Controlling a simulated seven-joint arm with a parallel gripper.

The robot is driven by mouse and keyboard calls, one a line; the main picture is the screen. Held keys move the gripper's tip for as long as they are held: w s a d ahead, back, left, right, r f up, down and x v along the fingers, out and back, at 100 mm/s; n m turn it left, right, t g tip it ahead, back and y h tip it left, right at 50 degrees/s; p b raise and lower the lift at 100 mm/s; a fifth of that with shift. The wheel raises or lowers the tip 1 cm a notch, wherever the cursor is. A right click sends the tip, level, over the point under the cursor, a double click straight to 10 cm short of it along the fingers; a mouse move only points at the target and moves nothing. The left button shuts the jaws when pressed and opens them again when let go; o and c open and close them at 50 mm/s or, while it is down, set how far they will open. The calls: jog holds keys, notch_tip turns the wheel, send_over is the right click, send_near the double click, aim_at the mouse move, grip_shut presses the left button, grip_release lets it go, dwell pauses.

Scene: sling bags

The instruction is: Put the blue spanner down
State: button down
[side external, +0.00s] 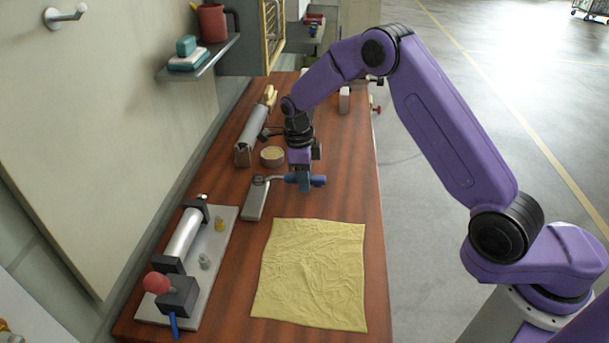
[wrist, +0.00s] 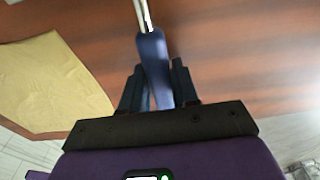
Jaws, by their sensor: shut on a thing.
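My gripper (side external: 304,183) is shut on the blue spanner (side external: 319,181), above the wooden bench. In the wrist view the spanner's blue handle (wrist: 153,62) lies between the two dark fingers of my gripper (wrist: 157,88), and its metal shank points away, out of the top of the picture. In the side view the spanner's metal end reaches left towards a grey metal block. I cannot tell whether the spanner touches the bench or the block.
The grey block (side external: 254,202) stands left of my gripper. A yellow cloth (side external: 312,275) lies in front, also seen in the wrist view (wrist: 45,85). A fixture with a red knob (side external: 157,283) is at front left. A round tin (side external: 272,157) stands behind. Bare wood (side external: 345,200) is to the right.

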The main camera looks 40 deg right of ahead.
jog(key=shift+f, duration=0.1)
jog(key=c, duration=0.8)
grip_release()
jog(key=shift+c, duration=0.2)
notch_tip(320, 180, up, 13)
jog(key=shift+w+a, duration=0.4)
jog(key=shift+a, duration=0.05)
